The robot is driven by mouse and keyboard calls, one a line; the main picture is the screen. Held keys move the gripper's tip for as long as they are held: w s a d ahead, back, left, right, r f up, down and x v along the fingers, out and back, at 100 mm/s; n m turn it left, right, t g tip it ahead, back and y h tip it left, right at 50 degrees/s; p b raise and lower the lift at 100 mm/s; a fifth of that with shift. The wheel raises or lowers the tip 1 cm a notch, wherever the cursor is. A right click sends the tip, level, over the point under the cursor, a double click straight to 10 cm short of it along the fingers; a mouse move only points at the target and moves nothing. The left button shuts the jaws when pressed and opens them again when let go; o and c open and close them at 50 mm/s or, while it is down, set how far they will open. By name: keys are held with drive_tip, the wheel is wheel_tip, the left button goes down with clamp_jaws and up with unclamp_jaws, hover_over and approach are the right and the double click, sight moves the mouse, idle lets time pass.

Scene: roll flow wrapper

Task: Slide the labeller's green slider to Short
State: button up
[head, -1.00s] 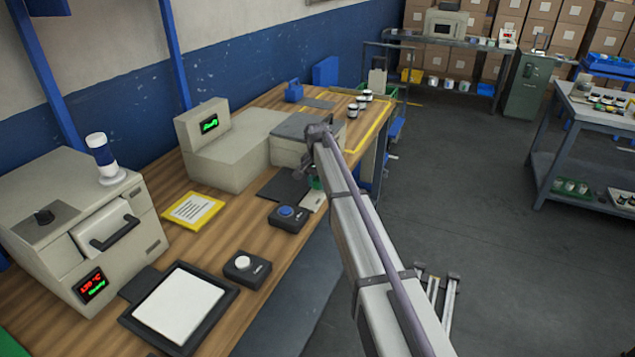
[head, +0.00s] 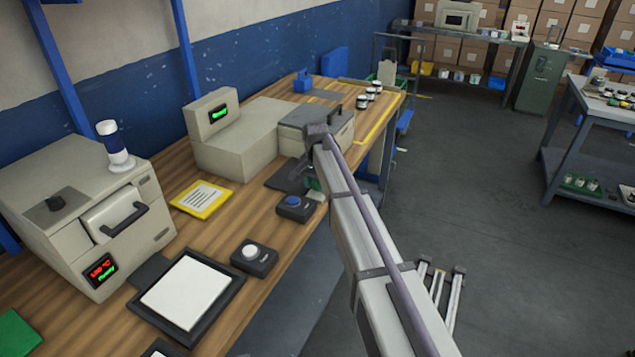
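The labeller (head: 240,141) is the beige machine with a small green display on the middle of the bench. A small green piece (head: 313,185), which may be the slider, shows at the bench's front edge, mostly hidden by my arm. A pale plate (head: 319,194) shows just below it, also partly covered. The slider's marks are not readable.
A black box with a blue button (head: 294,208) stands close to my gripper. A box with a white knob (head: 253,257) and a black-framed tray (head: 230,291) lie nearer. A grey-lidded case (head: 338,134) stands behind my arm. Dark jars (head: 363,102) stand farther back.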

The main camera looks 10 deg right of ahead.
sight(316, 180)
drive_tip(key=shift+o, duration=1.1)
wheel_tip(316, 180, up, 11)
drive_tip(key=p, duration=1)
drive_tip(key=shift+p, duration=0.4)
drive_tip(key=shift+f, duration=0.1)
drive_tip(key=s+d+n, duration=0.2)
drive_tip(key=s+n, duration=0.1)
drive_tip(key=s, duration=1.4)
drive_tip(key=s+d+n, duration=0.1)
drive_tip(key=s+n, duration=0.3)
drive_tip(key=s, duration=1.3)
drive_tip(key=shift+s+d, duration=0.25)
drive_tip(key=shift+d, duration=0.15)
